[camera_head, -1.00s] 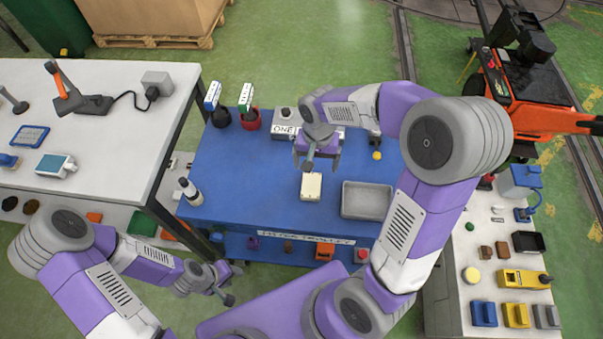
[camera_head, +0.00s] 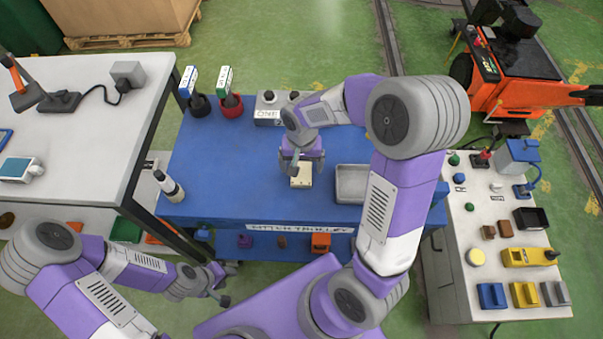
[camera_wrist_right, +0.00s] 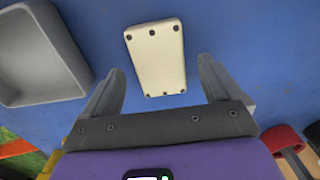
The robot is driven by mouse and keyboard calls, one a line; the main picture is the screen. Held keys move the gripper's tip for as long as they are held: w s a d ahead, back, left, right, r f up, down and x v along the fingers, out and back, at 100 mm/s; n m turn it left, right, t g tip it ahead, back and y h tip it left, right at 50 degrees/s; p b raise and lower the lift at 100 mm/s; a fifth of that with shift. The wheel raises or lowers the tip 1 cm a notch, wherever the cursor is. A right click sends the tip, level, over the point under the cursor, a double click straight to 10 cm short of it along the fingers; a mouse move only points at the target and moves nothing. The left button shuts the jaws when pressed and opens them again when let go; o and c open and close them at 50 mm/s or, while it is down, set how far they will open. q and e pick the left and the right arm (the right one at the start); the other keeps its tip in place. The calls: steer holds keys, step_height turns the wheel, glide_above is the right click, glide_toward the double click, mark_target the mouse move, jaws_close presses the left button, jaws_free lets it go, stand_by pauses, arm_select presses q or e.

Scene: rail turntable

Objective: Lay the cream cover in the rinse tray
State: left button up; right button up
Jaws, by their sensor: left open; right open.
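The cream cover (camera_head: 301,181) lies flat on the blue trolley top. In the right wrist view the cover (camera_wrist_right: 157,58) shows several dark screw points and lies just beyond and between my open fingertips. My right gripper (camera_head: 302,163) is open and empty, over the far part of the cover; it also shows in the right wrist view (camera_wrist_right: 160,88). The grey rinse tray (camera_head: 352,199) stands on the trolley to the right of the cover and looks empty; its corner shows in the right wrist view (camera_wrist_right: 75,88). My left gripper (camera_head: 222,286) is open and empty, low in front of the trolley.
A white bench (camera_head: 90,130) stands left, a parts cabinet (camera_head: 490,225) right. The trolley's left middle is clear.

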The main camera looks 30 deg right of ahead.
steer(key=shift+f, duration=0.85)
steer(key=shift+r, duration=0.15)
steer(key=c, duration=1.5)
